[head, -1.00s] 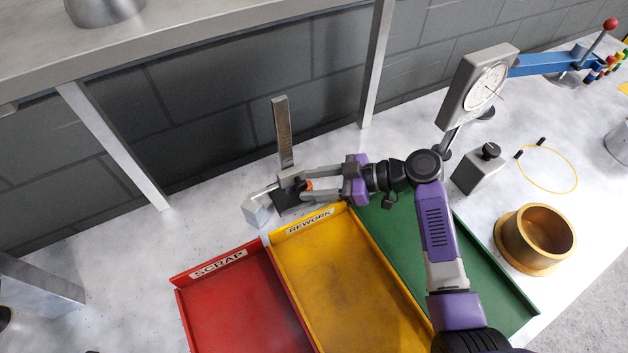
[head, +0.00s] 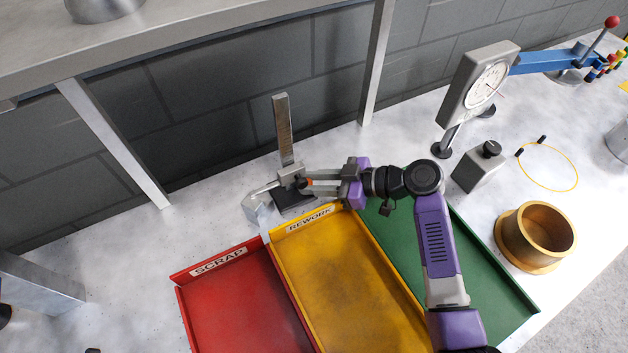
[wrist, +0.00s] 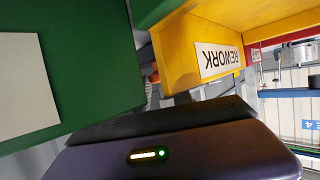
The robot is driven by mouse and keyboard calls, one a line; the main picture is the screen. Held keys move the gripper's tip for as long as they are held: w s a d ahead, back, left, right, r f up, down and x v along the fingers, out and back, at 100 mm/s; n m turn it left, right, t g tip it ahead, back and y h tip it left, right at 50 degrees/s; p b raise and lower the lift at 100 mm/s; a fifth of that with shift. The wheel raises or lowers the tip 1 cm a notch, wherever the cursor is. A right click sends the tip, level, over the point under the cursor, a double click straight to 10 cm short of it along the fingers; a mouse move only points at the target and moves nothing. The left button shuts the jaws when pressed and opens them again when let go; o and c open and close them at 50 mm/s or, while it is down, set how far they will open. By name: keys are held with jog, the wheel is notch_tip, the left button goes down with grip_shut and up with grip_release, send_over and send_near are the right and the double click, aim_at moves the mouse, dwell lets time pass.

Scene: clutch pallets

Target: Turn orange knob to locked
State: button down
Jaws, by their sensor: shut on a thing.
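The orange knob (head: 309,182) sits on the slider of a height gauge (head: 284,130), just above its dark base (head: 293,200). Only a small orange part of it shows between my fingers. My gripper (head: 312,181) reaches in from the right and its two fingers are shut on the knob. The knob's turn angle cannot be made out.
The yellow REWORK tray (head: 275,239) lies right in front of the gauge, with the red SCRAP tray (head: 180,287) to its left and the green tray (head: 520,308) under my arm. A grey block (head: 257,211) stands left of the gauge. A dial gauge (head: 474,92) stands at the right.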

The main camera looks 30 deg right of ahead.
aim_at(335, 201)
jog(key=shift+s+a+m+t+h, duration=0.15)
jog(key=shift+m+t+h, duration=0.55)
jog(key=shift+m+h, duration=0.4)
jog(key=shift+s+a+m+t+h, duration=0.15)
jog(key=shift+m+t+h, duration=0.55)
jog(key=shift+m+h, duration=0.4)
jog(key=shift+w+m+h, duration=0.1)
jog(key=shift+m+h, duration=0.2)
jog(key=c, duration=1.2)
grip_release()
jog(key=b+v, duration=0.1)
jog(key=v, duration=0.6)
jog(key=shift+f, duration=0.2)
jog(key=shift+s+d+r, duration=0.2)
jog(key=shift+s+r, duration=0.05)
jog(key=shift+s, duration=0.15)
